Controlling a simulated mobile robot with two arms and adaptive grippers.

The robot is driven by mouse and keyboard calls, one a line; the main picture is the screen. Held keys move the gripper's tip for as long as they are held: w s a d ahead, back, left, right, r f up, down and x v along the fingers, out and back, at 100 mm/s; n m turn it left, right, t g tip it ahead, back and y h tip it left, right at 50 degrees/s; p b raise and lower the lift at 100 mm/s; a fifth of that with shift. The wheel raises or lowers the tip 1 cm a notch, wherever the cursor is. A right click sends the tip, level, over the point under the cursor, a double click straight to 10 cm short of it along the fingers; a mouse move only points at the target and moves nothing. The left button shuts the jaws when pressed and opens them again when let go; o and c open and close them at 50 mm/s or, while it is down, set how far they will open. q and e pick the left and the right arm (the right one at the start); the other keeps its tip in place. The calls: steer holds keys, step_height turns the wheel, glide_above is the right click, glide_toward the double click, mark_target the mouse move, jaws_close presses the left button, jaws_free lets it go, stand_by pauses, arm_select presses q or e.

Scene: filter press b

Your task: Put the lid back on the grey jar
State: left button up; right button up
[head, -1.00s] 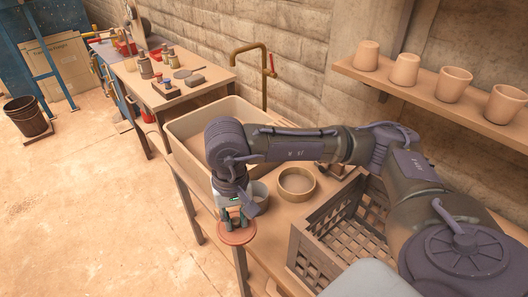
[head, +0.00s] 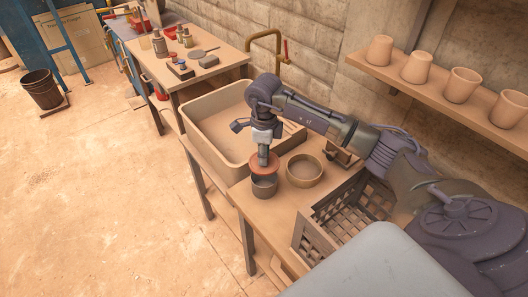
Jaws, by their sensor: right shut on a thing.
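The round reddish lid (head: 272,168) is in my right gripper (head: 263,157), which points down and is shut on it. The grey jar (head: 264,188) stands on the wooden table directly below the lid in the head view. The lid covers the far part of the jar's mouth from this angle, and the near rim shows beneath it. The lid looks a little above the jar; whether they touch is hard to tell. My left gripper is not in view.
A round tan bowl (head: 304,169) stands close to the right of the jar. A slatted crate (head: 310,237) is at the table's front right, and a large basin (head: 197,140) lies behind to the left. A shelf with several cups (head: 463,85) is on the wall.

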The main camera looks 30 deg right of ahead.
mark_target(264, 167)
step_height(264, 167, down, 4)
steer(key=shift+r+b, duration=0.2)
steer(key=shift+b, duration=0.7)
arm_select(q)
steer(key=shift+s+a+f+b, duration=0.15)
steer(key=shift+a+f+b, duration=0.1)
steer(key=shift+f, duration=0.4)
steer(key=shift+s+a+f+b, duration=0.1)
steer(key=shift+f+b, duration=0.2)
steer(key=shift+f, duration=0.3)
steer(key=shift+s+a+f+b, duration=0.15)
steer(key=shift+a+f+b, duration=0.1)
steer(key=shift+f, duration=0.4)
arm_select(e)
steer(key=shift+f, duration=0.95)
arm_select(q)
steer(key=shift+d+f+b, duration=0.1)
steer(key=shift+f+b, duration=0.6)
arm_select(e)
steer(key=shift+f, duration=0.15)
steer(key=o, duration=0.9)
steer(key=shift+o, duration=0.2)
steer(key=o, duration=0.4)
steer(key=shift+o, duration=0.2)
